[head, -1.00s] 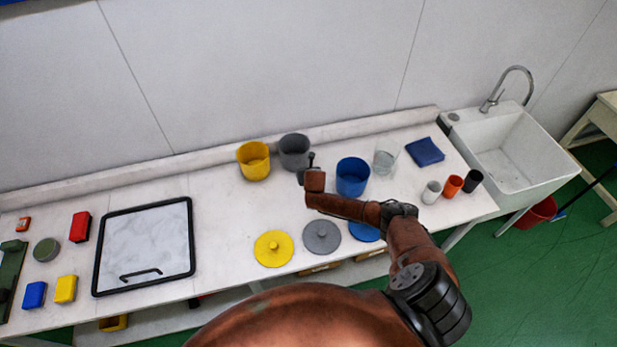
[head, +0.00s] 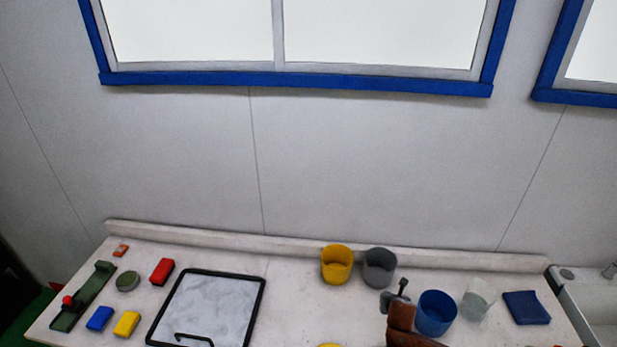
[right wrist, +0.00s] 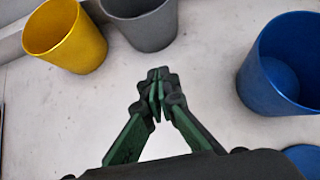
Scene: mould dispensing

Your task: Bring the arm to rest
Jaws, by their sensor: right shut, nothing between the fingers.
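My right gripper (head: 398,294) is above the bench, between the grey pot and the blue pot. In the right wrist view its green and black fingers (right wrist: 158,78) are closed together with nothing between them. The yellow pot (head: 336,265) and grey pot (head: 379,268) stand near the back edge of the bench (head: 290,280). The blue pot (head: 435,313) stands right of the gripper. In the right wrist view the yellow pot (right wrist: 62,35) and grey pot (right wrist: 143,22) are ahead, and the blue pot (right wrist: 285,68) is at right. My left gripper is out of view.
A clear beaker (head: 477,300) and a blue cloth (head: 526,307) lie right of the blue pot, before the sink (head: 592,300). A black-framed tray (head: 208,305) and red, blue and yellow blocks are at left. A low ledge and wall bound the back.

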